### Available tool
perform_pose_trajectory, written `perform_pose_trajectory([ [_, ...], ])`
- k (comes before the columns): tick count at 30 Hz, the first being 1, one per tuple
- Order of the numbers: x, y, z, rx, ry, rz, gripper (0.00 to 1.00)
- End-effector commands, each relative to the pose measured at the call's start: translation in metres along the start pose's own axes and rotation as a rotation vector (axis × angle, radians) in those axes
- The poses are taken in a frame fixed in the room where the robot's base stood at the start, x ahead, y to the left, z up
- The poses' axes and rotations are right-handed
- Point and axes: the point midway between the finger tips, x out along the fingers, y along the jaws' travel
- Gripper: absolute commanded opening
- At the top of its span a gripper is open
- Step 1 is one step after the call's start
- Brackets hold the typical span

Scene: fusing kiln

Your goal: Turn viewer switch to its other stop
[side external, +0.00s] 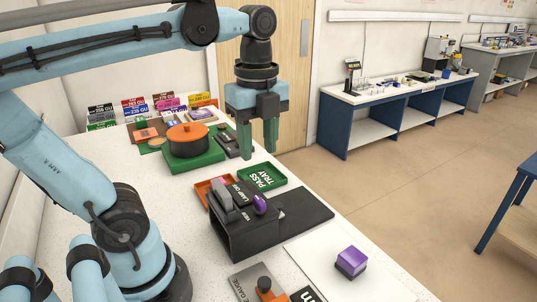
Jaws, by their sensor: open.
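The viewer (232,238) is a dark box on the white bench with partly readable lettering on its sloped top. A purple knob (260,204) stands on that top and appears to be the viewer switch. A grey upright piece (221,195) is beside it on the left. I cannot tell at which stop the knob sits. My gripper (259,152) points down with two green fingers, spread apart and empty. It hangs above and behind the viewer in the picture, apart from the knob.
A green pass tray (279,184) and an orange tray (204,188) lie behind the viewer. A dark plate (312,212) adjoins its right side. A purple-topped block (351,260) sits on a white sheet (318,256). An orange-lidded pot (188,148) stands on a green base.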

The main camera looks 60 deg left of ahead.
Motion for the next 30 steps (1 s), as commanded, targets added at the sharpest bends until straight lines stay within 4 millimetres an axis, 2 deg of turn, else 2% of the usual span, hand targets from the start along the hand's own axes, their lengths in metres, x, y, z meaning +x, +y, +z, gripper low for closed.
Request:
perform_pose_trajectory([
  [5,0.014,0.000,0.000,0.005,0.000,0.001,0.41],
  [21,0.091,0.000,0.000,0.002,0.000,-0.001,0.41],
  [30,0.116,0.000,0.000,0.002,0.000,-0.001,0.41],
])
